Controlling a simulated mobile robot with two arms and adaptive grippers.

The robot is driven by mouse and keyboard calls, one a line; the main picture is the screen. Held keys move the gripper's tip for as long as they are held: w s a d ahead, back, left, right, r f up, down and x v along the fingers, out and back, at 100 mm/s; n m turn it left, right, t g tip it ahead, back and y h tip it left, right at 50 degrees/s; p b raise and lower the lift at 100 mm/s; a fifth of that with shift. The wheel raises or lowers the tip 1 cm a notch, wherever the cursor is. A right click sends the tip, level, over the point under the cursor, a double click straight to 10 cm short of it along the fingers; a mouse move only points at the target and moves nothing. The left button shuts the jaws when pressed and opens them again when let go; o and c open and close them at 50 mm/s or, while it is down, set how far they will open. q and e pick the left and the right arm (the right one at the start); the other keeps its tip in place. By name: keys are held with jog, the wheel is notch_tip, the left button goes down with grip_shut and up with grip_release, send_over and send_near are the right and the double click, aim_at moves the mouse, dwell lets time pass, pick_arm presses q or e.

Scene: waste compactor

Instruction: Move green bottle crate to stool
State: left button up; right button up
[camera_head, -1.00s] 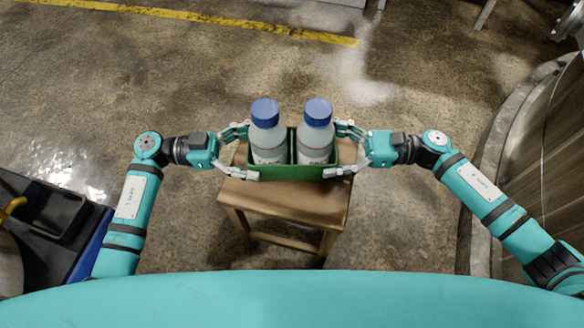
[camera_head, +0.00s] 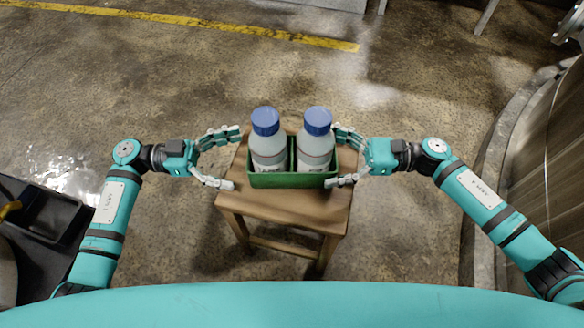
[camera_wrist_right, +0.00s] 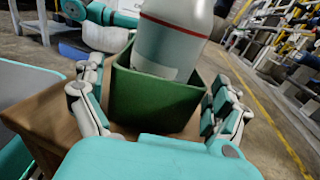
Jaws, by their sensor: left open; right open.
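The green bottle crate (camera_head: 292,181) sits on the wooden stool (camera_head: 285,208) in the head view, with two white blue-capped bottles (camera_head: 268,150) (camera_head: 316,148) upright in it. My left gripper (camera_head: 236,158) is open and empty, a little to the left of the crate. My right gripper (camera_head: 342,158) is open, its fingers still around the crate's right end. In the right wrist view the crate (camera_wrist_right: 155,100) stands between the open fingers of my right gripper (camera_wrist_right: 160,104), with a bottle (camera_wrist_right: 172,40) in it.
A dark bin (camera_head: 45,225) is at the lower left. A large round metal vessel (camera_head: 545,160) stands at the right. A yellow floor line (camera_head: 200,20) runs across the back. The floor around the stool is clear.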

jog(key=shift+d, duration=0.2)
pick_arm(q)
jog(key=a, duration=0.7)
pick_arm(e)
jog(key=d, duration=1.1)
jog(key=shift+d, duration=0.3)
pick_arm(q)
jog(key=shift+s, duration=0.1)
pick_arm(e)
jog(key=shift+s, duration=0.2)
